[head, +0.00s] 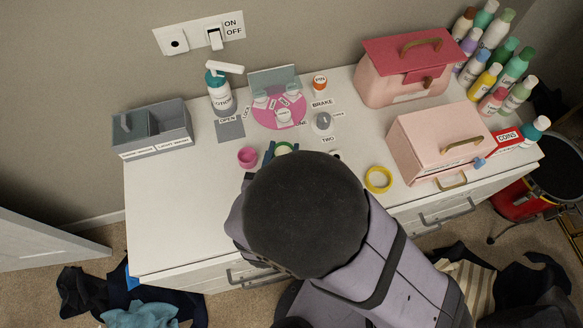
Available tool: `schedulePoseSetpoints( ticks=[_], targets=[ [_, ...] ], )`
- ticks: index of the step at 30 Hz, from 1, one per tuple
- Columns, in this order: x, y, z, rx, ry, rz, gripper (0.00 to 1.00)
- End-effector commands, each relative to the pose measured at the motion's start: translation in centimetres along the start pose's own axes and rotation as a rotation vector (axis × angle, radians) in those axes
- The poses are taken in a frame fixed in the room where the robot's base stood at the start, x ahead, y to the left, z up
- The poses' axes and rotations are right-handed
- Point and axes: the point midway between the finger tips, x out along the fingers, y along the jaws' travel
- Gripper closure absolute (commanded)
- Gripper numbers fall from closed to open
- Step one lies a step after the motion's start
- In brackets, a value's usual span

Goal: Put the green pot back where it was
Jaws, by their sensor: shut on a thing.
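The green pot (284,147) shows as a small green rim just above my arm in the head view, near the middle of the white dresser top. My gripper (281,152) has dark blue fingers on either side of it and is shut on it. My own arm hides most of the gripper and the lower part of the pot, so I cannot tell whether the pot touches the top. A similar small pink pot (247,157) stands to its left.
A pink round tray (257,118) with small labelled pieces lies just behind the gripper. A lotion bottle (219,97), grey bin (172,137), yellow ring (378,179) and pink boxes (415,150) stand around. The left front of the dresser top (180,215) is clear.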

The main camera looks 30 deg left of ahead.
Motion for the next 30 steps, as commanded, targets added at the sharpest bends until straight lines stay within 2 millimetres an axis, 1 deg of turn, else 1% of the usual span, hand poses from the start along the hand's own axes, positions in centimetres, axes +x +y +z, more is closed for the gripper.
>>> schedulePoseSetpoints(
  ticks=[1, 4, 9, 14, 17, 24, 30],
  targets=[
    [-0.1, -0.9, 0.5, 0.019, -0.002, -0.034, 0.9],
    [-0.1, -1.6, 1.3, 0.04, -0.002, -0.079, 0.9],
    [-0.1, -1.8, 1.9, 0.051, 0.0, -0.116, 0.9],
    [-0.1, -1.8, 1.8, 0.05, 0.001, -0.122, 0.9],
    [0.2, -1.8, 1.2, 0.049, 0.002, -0.122, 0.9],
    [1.3, -1.8, -1.6, 0.047, 0.003, -0.122, 0.9],
    [2.0, -1.8, -3.2, 0.049, 0.001, -0.121, 0.9]
  ],
)
